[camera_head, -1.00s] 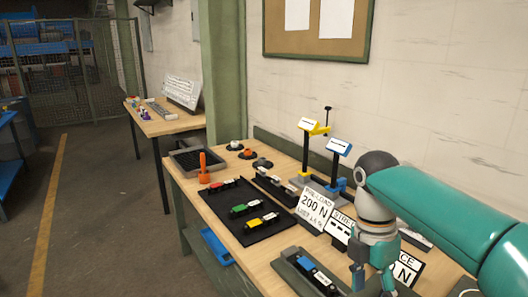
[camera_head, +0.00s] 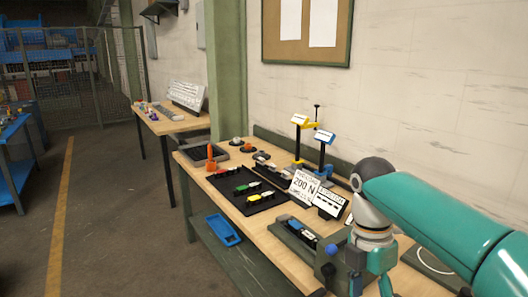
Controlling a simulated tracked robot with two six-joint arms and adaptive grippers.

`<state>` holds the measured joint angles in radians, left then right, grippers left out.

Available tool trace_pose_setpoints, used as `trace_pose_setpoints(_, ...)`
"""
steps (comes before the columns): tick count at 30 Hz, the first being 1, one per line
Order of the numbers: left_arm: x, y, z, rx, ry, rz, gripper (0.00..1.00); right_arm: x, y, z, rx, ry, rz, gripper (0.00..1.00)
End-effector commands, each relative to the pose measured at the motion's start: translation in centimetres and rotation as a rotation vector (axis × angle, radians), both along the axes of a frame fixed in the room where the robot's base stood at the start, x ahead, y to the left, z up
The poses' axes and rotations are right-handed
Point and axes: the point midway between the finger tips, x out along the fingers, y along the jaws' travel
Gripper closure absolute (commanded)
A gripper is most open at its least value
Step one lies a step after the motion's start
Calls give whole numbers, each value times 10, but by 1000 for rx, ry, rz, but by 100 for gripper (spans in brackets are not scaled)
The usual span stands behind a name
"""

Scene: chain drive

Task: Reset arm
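My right arm comes in from the right edge, and its gripper (camera_head: 371,285) points down at the bottom of the view. Its two fingers stand apart, with nothing seen between them; the tips are at or past the lower edge. It is in front of the workbench (camera_head: 265,236), by a dark fixture (camera_head: 296,243) that holds a blue and white part (camera_head: 303,232). My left arm and gripper are not in view.
On the bench are a black mat (camera_head: 272,202) with several small coloured parts, a grey tray (camera_head: 222,160), a yellow stand (camera_head: 299,140), a blue stand (camera_head: 323,155) and a "200 N" sign (camera_head: 303,186). A blue bin (camera_head: 222,230) sits below. Floor at left is clear.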

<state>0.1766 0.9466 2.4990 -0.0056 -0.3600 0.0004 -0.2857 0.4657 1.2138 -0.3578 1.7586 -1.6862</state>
Motion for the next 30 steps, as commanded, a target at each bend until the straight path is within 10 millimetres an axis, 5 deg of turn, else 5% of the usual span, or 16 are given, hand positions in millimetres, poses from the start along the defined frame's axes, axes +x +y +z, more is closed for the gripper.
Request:
trace_pose_setpoints(2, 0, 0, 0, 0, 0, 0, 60, 0, 0, 0, 0, 0, 1, 39)
trace_pose_setpoints(8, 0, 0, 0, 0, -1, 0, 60, 13, 8, -45, 14, -14, -103, 39)
trace_pose_setpoints(17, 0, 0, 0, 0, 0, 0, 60, 24, 25, -136, 57, -27, -351, 39)
trace_pose_setpoints(23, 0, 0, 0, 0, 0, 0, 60, 11, 44, -232, 107, -8, -660, 39)
trace_pose_setpoints(30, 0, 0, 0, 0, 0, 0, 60, -53, 67, -359, 158, 67, -1295, 39)
